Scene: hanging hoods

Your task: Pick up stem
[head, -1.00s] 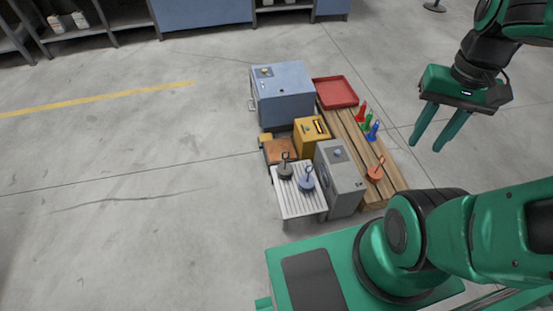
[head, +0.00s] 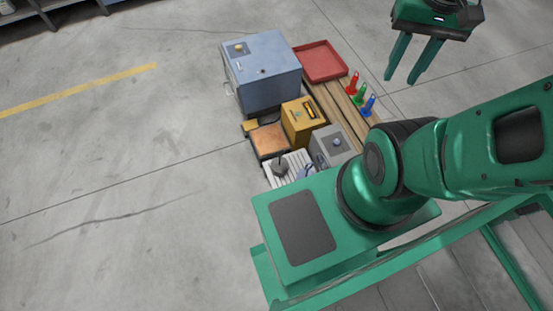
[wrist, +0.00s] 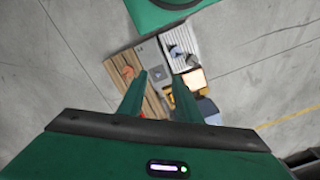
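I cannot tell which item is the stem. A dark grey disc with an upright looped stem (head: 281,166) stands on the white slatted stand (head: 271,180). A blue disc-shaped piece (head: 306,172) beside it is partly hidden by my base. Red (head: 352,82), green (head: 360,96) and blue (head: 368,107) upright pegs stand in a row on the wooden planks (head: 330,103). An orange disc (wrist: 126,73) on the planks shows in the wrist view; my arm hides it in the head view. My gripper (head: 402,79) is open and empty, raised right of the pegs.
A large blue-grey box (head: 265,75), a red tray (head: 322,62), a yellow box (head: 301,120), a brown pad (head: 269,140) and a grey box (head: 335,145) crowd around the planks. Open concrete floor (head: 120,140) lies to the left.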

